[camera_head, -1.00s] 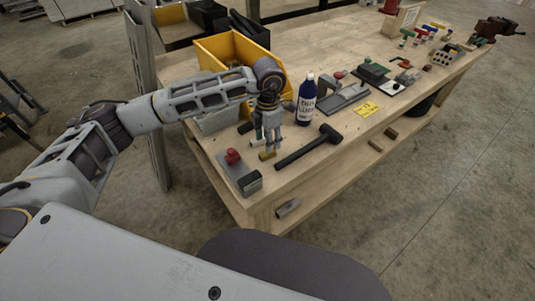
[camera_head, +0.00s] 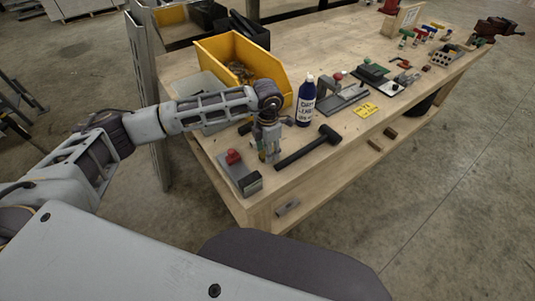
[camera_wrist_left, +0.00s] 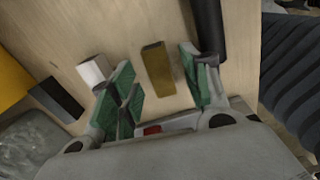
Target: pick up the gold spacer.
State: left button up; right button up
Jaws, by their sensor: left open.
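The gold spacer (camera_wrist_left: 157,70) is a small brass-coloured block lying on the wooden bench top. In the left wrist view it sits between the two green-padded fingers of my left gripper (camera_wrist_left: 160,84), with a gap on both sides. The gripper is open and holds nothing. In the head view my left gripper (camera_head: 269,155) points down at the near end of the bench, and its fingers mostly hide the spacer. My right gripper is not in view.
A black mallet (camera_head: 308,148) lies just right of the gripper. A red-knobbed plate (camera_head: 238,168) is on its left. A blue bottle (camera_head: 305,101) and a yellow bin (camera_head: 275,72) stand behind. A pale block (camera_wrist_left: 92,71) lies near the left finger.

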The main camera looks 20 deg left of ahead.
pick_arm(q)
jog(key=shift+f, duration=0.7)
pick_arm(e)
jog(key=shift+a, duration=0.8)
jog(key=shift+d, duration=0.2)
pick_arm(q)
jog(key=c, duration=1)
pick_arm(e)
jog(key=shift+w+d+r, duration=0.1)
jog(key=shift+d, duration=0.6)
